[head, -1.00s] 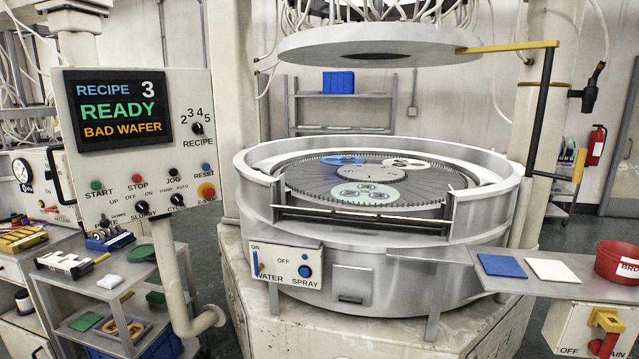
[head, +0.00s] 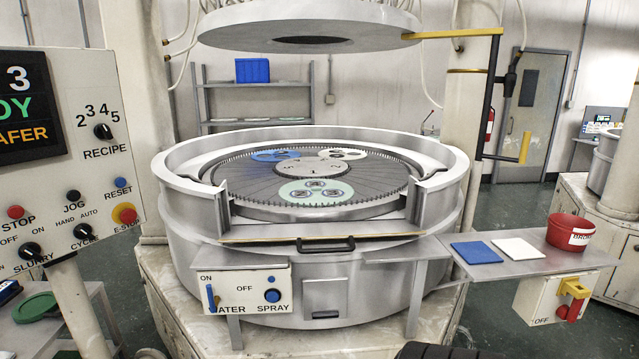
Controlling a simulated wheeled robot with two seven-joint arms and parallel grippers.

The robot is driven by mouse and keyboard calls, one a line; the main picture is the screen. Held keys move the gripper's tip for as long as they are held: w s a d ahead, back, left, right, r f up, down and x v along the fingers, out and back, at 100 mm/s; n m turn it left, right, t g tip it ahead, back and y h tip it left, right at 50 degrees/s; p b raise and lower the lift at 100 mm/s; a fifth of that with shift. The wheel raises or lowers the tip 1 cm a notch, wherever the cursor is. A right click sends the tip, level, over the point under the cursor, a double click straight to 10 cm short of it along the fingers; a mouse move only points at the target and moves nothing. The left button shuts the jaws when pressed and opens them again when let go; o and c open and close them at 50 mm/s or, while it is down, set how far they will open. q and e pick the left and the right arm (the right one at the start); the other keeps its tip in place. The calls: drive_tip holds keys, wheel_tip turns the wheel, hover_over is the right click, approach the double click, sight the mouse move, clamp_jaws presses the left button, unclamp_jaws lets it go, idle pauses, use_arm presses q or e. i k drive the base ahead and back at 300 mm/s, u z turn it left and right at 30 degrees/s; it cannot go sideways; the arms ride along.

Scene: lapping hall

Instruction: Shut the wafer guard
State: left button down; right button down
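The large round lapping machine (head: 190,235) stands in the middle of the head view. Its raised rim has a gap at the front between two upright end posts. At that gap a flat, tan-edged strip (head: 270,240) with a black bar handle (head: 325,244) lies low; it looks like the wafer guard, lowered, with the gap above it uncovered. Behind it, the toothed plate (head: 240,190) carries blue, white and green round carriers; the green one (head: 315,191) is nearest the gap. Neither gripper is in view.
A control panel (head: 100,190) stands close on the left. A side shelf (head: 540,262) on the right holds a blue pad (head: 476,252), a white pad (head: 517,249) and a red tub (head: 571,231). An upper plate (head: 310,25) hangs overhead. A yellow-ended black lever (head: 487,100) hangs at right.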

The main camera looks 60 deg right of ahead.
sight(350, 230)
drive_tip(key=z, duration=0.5)
drive_tip(key=i, duration=0.9)
drive_tip(key=z, duration=0.7)
